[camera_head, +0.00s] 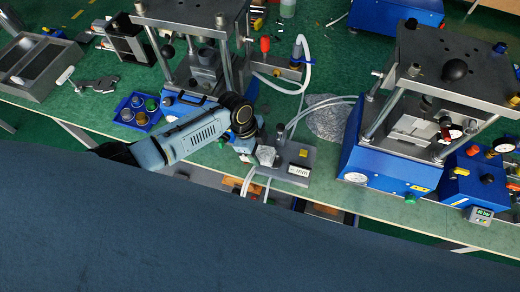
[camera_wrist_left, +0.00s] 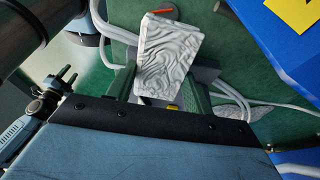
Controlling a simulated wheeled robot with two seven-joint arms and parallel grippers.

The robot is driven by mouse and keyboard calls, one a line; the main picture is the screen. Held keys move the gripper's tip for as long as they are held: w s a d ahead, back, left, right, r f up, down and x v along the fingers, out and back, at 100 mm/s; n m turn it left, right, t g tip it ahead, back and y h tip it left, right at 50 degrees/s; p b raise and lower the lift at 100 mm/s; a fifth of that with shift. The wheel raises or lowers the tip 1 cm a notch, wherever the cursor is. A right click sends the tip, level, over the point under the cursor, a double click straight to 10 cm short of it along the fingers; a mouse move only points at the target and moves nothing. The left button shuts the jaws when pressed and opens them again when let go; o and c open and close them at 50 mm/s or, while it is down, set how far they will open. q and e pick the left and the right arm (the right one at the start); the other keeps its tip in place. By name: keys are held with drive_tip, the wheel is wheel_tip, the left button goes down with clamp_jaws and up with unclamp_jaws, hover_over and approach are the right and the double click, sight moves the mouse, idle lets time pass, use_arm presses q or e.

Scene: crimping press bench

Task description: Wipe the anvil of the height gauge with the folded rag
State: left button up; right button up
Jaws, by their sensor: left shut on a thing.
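My left gripper (camera_head: 256,153) reaches in from the left over the front part of the bench. It is shut on the folded rag, a pale grey wrinkled cloth (camera_wrist_left: 168,48) that sticks out beyond the green fingers in the left wrist view. The rag (camera_head: 266,155) shows small and pale at the gripper's tip in the head view. Just right of it is a low grey device (camera_head: 310,155) with a yellow part and a white label, which may be the height gauge. I cannot make out its anvil or whether the rag touches it.
A blue-based press (camera_head: 385,170) stands to the right and another press (camera_head: 205,70) behind my left arm. A blue tray of small cups (camera_head: 137,112) is at the left.

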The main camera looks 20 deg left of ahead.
use_arm(q)
drive_tip(key=o, duration=1)
drive_tip(key=shift+r+p, duration=0.4)
drive_tip(key=shift+p, duration=0.05)
drive_tip(key=c, duration=0.6)
drive_tip(key=shift+c, duration=0.3)
